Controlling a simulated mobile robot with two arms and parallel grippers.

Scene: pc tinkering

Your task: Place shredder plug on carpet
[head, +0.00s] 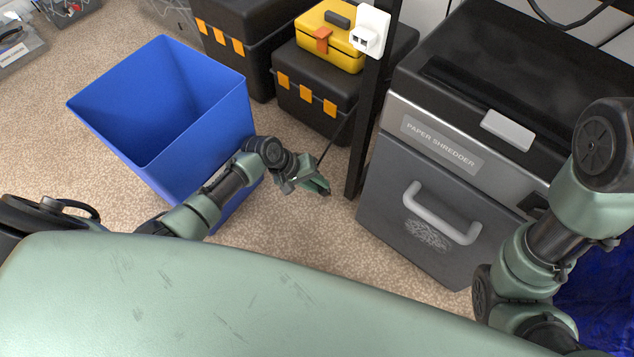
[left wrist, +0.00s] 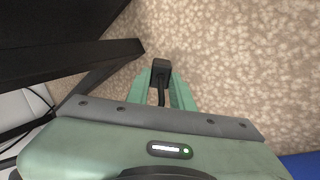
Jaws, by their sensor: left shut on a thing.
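My left gripper (head: 318,188) is low over the carpet, between the blue bin and the paper shredder. In the left wrist view its two green fingers (left wrist: 163,88) are shut on a small black plug (left wrist: 160,66) with a dark cord running back toward the gripper. In the head view the plug is too small and dark to make out, and a thin dark cord rises from near the gripper toward the post. The beige speckled carpet (head: 268,237) lies below. The paper shredder (head: 420,200) stands to the right. My right gripper is not in view; only its arm shows.
A black post (head: 370,110) with a white socket (head: 369,30) stands just right of my left gripper. A blue bin (head: 190,130) is at left. Black toolboxes (head: 310,104) and a yellow one (head: 335,45) stand behind. Bare carpet lies around the gripper.

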